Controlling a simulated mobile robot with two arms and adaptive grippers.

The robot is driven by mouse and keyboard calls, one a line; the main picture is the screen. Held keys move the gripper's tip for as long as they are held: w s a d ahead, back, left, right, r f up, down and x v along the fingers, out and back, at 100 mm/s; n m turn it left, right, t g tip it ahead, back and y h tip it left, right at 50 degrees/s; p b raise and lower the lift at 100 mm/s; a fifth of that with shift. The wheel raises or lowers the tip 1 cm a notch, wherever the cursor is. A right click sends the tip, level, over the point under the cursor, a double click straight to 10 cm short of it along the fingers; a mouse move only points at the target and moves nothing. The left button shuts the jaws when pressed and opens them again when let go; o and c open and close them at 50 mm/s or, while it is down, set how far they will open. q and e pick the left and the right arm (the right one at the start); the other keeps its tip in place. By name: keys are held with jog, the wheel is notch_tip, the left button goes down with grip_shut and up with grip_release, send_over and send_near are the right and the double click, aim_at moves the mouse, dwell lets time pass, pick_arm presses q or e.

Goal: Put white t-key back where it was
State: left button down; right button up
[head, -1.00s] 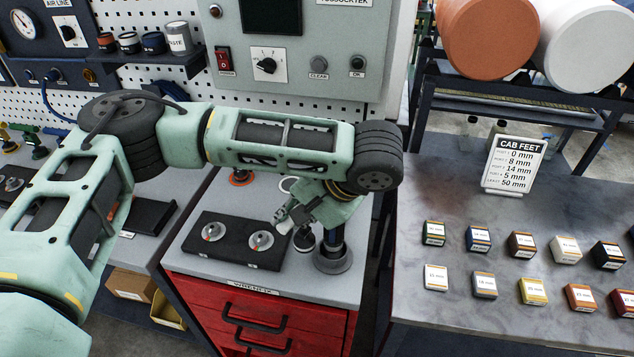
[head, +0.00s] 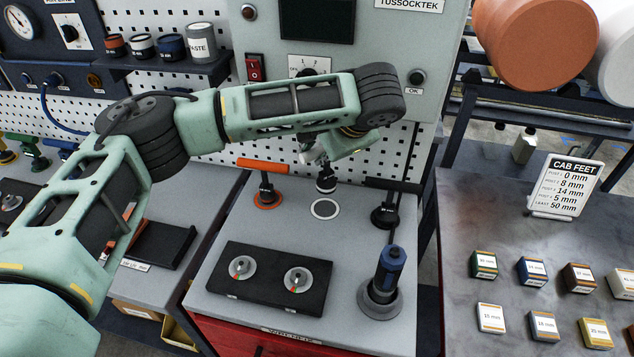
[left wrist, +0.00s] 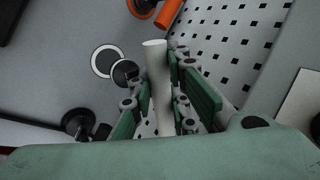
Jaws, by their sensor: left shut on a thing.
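The white t-key's white handle (left wrist: 156,75) is between the fingers of my left gripper (left wrist: 163,95) in the left wrist view. In the head view my left gripper (head: 322,156) covers most of the handle. The key's black lower end (head: 326,182) hangs below the gripper, close to the white ring mark (head: 325,209) on the trolley top. The ring (left wrist: 107,61) shows bare in the left wrist view, with the black end beside it in the picture. The key looks raised above the top. My right gripper is not in view.
An orange t-key (head: 264,180) stands left of the ring and a black t-key (head: 386,205) right of it. A blue-topped tool (head: 389,270) and a black block with two dials (head: 268,279) are nearer the front. A pegboard (head: 355,150) rises behind.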

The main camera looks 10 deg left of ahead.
aim_at(320, 184)
pick_arm(q)
notch_tip(320, 184, down, 3)
jog(key=shift+s+f+p, duration=0.1)
jog(key=shift+s+p, duration=0.05)
jog(key=shift+p, duration=0.15)
notch_tip(320, 184, down, 4)
jog(key=shift+r+p, duration=0.15)
jog(key=shift+p, duration=0.3)
jog(key=shift+a, duration=0.1)
jog(key=c, duration=2.1)
grip_release()
jog(key=shift+f, duration=0.25)
jog(key=o, duration=0.4)
jog(key=shift+r, duration=0.1)
jog(key=shift+o, duration=0.2)
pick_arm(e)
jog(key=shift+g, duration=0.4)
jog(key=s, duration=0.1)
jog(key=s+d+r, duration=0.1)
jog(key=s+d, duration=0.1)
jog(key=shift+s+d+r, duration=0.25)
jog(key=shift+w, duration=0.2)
